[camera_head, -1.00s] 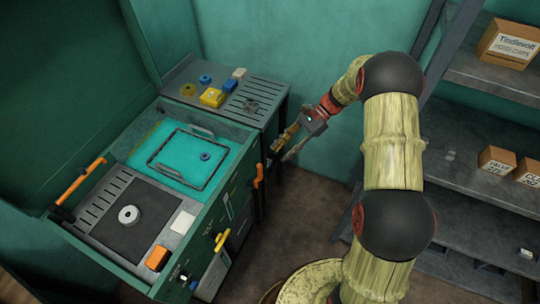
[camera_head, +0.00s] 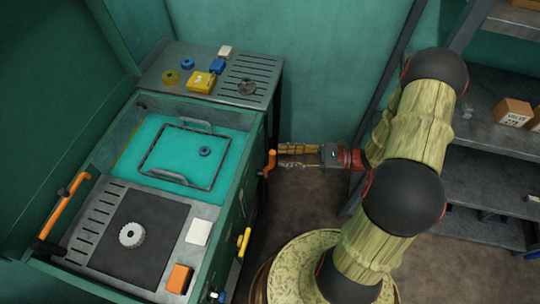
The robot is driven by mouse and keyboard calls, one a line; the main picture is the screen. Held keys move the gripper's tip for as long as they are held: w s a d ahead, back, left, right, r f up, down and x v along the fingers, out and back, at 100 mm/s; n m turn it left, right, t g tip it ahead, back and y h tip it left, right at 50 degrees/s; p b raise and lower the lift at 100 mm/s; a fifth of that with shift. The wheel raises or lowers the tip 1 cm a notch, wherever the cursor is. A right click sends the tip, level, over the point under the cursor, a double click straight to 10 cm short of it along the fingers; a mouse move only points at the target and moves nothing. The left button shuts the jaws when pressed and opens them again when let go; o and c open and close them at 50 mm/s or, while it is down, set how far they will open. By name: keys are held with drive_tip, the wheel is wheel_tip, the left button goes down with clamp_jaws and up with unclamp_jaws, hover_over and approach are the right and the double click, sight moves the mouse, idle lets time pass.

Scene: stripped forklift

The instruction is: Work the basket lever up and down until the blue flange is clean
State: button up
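The blue flange (camera_head: 205,151) is a small ring inside the wire basket (camera_head: 222,165), which sits in the turquoise liquid of the green washer tank. It is too small to tell how clean it is. An orange lever (camera_head: 270,160) stands out from the right side of the tank; I take it for the basket lever. My gripper (camera_head: 281,156) points left at this lever from the right. Its fingers are apart with a gap between them. The tips are at or just short of the lever; I cannot tell whether they touch it.
A yellow handle (camera_head: 243,241) sticks out lower on the tank's front. Another orange handle (camera_head: 66,212) is at the left. A pale ring (camera_head: 131,234) lies on a black mat. The back side table (camera_head: 164,76) holds small coloured parts. Shelves (camera_head: 487,163) stand at the right.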

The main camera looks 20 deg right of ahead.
sight(272, 156)
drive_tip(key=shift+b+x, duration=0.6)
drive_tip(key=shift+x, duration=1.8)
drive_tip(key=c, duration=0.3)
clamp_jaws()
